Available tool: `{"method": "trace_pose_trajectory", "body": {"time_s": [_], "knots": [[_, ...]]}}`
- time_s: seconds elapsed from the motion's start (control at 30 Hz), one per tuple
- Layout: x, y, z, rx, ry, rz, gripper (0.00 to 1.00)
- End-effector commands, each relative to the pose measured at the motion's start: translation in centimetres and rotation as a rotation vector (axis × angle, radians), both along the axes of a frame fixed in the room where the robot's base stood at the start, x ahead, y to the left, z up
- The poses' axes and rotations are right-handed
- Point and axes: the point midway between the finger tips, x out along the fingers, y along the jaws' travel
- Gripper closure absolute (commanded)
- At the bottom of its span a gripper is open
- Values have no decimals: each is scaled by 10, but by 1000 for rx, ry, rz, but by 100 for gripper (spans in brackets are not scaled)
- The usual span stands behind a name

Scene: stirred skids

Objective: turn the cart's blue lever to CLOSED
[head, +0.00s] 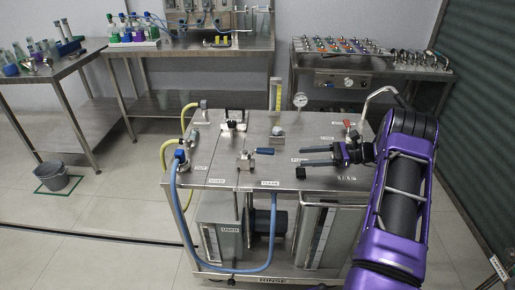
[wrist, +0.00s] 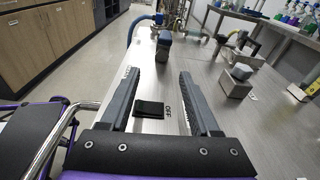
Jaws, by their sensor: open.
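The blue lever (head: 264,151) is on a metal valve (head: 245,160) on the cart top (head: 225,172). Its handle points right, toward my gripper. My gripper (head: 303,157) is at the cart's right side, pointing left, open and empty. Its fingertips are right of the lever's end, with a gap between. In the wrist view a blue-grey block (wrist: 164,46), which looks like the lever's end, lies ahead between the open fingers (wrist: 158,72). Small labels lie on the cart's front edge, too small to read surely.
A black switch (wrist: 150,110) by an OFF label lies below my fingers. A red handle (head: 348,123), a gauge (head: 300,100) and a clear upright tube (head: 276,94) stand farther back. A blue hose (head: 178,205) hangs at the cart's left.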

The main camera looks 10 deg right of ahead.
Motion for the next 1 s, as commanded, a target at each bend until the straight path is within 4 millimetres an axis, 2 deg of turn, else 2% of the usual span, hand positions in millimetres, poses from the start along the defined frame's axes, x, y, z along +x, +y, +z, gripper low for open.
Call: {"method": "trace_pose_trajectory", "body": {"time_s": [0.13,0.27,0.47,0.8,1.0], "knots": [[-3,-8,8,142,12,-43,37],[-1,0,10,159,13,-45,37],[10,35,10,155,13,-42,37],[33,106,10,151,12,-42,37],[43,139,10,151,12,-43,37]]}}
